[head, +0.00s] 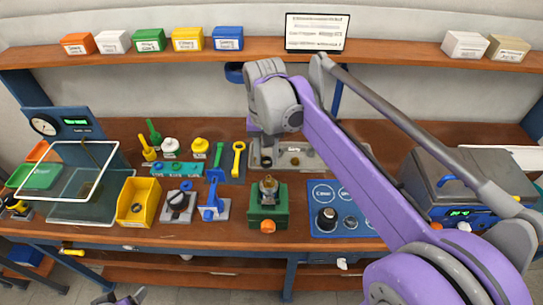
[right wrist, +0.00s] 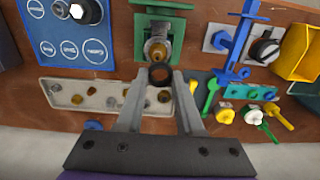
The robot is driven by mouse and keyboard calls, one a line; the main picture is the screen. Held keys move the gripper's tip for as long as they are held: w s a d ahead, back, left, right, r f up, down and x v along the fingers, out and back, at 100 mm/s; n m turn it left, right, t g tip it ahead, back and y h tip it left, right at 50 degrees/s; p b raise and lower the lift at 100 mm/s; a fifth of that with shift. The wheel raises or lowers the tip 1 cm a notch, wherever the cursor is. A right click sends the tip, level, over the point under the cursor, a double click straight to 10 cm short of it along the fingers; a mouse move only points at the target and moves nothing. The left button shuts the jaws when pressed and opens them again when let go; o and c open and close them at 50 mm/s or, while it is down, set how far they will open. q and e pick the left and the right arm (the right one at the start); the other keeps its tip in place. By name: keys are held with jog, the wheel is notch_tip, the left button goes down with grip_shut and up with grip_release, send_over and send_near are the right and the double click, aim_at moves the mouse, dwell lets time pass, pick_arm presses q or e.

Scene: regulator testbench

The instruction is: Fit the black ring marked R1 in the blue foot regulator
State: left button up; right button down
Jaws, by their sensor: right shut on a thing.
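My right gripper (right wrist: 160,84) is shut on a small dark ring (right wrist: 160,75), held between its fingertips in the right wrist view. No R1 mark can be read on it. The ring is close to a brass and grey regulator body (right wrist: 156,46) in a green holder (right wrist: 160,18); I cannot tell whether they touch. In the head view the regulator body (head: 268,186) stands upright in the green holder (head: 268,212), and the right fingertips are hard to make out. No blue foot shows on this body. My left gripper (head: 120,298) shows only partly at the bottom edge.
A grey tray (head: 310,160) with brass parts lies behind the holder. My right arm covers the bench's right middle.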

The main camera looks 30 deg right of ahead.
aim_at(268, 177)
jog(key=shift+s+d+r, duration=0.15)
jog(key=shift+s, duration=0.1)
jog(key=shift+w+f+b, duration=0.1)
jog(key=shift+f+b, duration=0.3)
jog(key=shift+f, duration=0.55)
jog(key=shift+f+b, duration=0.55)
jog(key=shift+f, duration=0.6)
pick_arm(q)
jog(key=s+f, duration=0.2)
jog(key=shift+d+f, duration=0.2)
jog(key=shift+f, duration=0.2)
jog(key=shift+w, duration=0.1)
jog(key=shift+s+f+g+b, duration=0.15)
jog(key=shift+s+f+b, duration=0.2)
jog(key=shift+f+b, duration=0.25)
jog(key=shift+s+f+g+b, duration=0.15)
jog(key=shift+s+f+b, duration=0.2)
jog(key=shift+f, duration=0.45)
pick_arm(e)
jog(key=shift+f, duration=2.05)
pick_arm(q)
jog(key=shift+w, duration=0.1)
pick_arm(e)
grip_release()
